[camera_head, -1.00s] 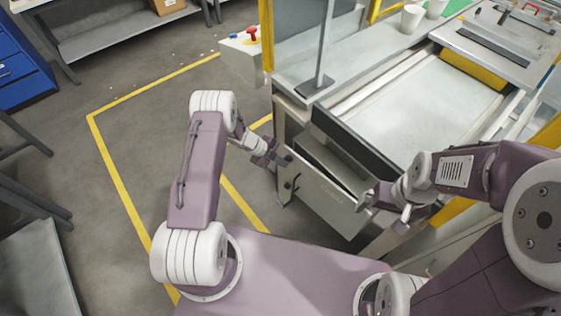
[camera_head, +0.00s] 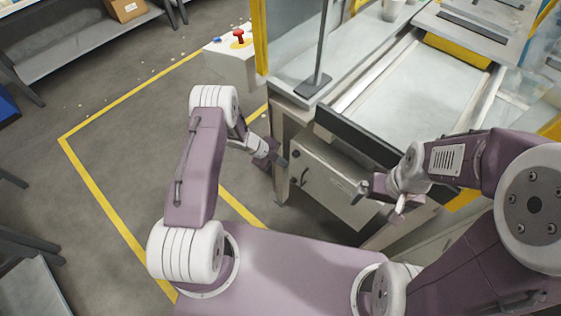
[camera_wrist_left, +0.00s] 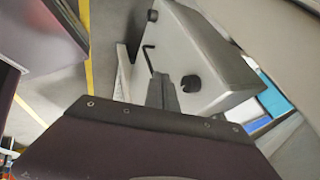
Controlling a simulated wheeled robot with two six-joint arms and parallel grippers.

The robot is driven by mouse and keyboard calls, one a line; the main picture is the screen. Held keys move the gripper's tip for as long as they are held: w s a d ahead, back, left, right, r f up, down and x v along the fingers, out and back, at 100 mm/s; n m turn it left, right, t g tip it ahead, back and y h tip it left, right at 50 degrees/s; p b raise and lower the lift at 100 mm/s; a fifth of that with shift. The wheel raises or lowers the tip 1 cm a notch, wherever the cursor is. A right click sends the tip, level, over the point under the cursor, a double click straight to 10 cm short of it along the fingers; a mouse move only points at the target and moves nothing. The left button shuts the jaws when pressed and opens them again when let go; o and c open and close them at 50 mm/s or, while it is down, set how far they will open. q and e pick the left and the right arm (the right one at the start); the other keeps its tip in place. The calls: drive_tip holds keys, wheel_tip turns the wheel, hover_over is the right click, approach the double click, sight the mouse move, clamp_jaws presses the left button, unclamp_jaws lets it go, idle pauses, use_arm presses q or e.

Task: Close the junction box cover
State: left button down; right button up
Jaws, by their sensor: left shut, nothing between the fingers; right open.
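The junction box cover (camera_head: 325,188) is a grey metal panel on the front of the junction box (camera_head: 350,158), under the machine table. It looks flush with the box, with no clear gap along its top edge. In the left wrist view the cover (camera_wrist_left: 172,55) shows a bent dark handle and a round black knob. My left gripper (camera_head: 283,162) is shut and empty, beside the cover's left end; its fingertips (camera_wrist_left: 163,92) lie near the handle, contact unclear. My right gripper (camera_head: 362,188) is open by the cover's right end, holding nothing visible.
A machine table (camera_head: 415,85) with a dark front edge overhangs the box. Floor inside the yellow lines (camera_head: 100,190) is clear. A grey shelf (camera_head: 85,45) is at the far left.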

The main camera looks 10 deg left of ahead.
use_arm(q)
drive_tip(key=s+a+f+v, duration=0.1)
drive_tip(key=v, duration=1)
drive_tip(key=w+d+r+n+t+y, duration=0.1)
drive_tip(key=w+d+r+n+t, duration=0.2)
drive_tip(key=r, duration=0.8)
drive_tip(key=w+d+r+n+t+y, duration=0.1)
drive_tip(key=w+d+r+t, duration=0.3)
drive_tip(key=r, duration=0.6)
drive_tip(key=s+a+r+n+g+y, duration=0.1)
drive_tip(key=s+a+r+n+y, duration=0.1)
drive_tip(key=s+a+n+y, duration=0.5)
drive_tip(key=s+f+n+g+h, duration=0.1)
drive_tip(key=s+f+n+g, duration=0.2)
drive_tip(key=s+n, duration=0.3)
drive_tip(key=s+f+n+g+h, duration=0.1)
drive_tip(key=s+f+n+g, duration=0.3)
drive_tip(key=s, duration=0.7)
drive_tip(key=shift+s+n+p, duration=0.2)
drive_tip(key=shift+n+p, duration=0.1)
drive_tip(key=shift+n, duration=0.8)
use_arm(e)
drive_tip(key=shift+a+r, duration=0.25)
drive_tip(key=shift+r, duration=0.2)
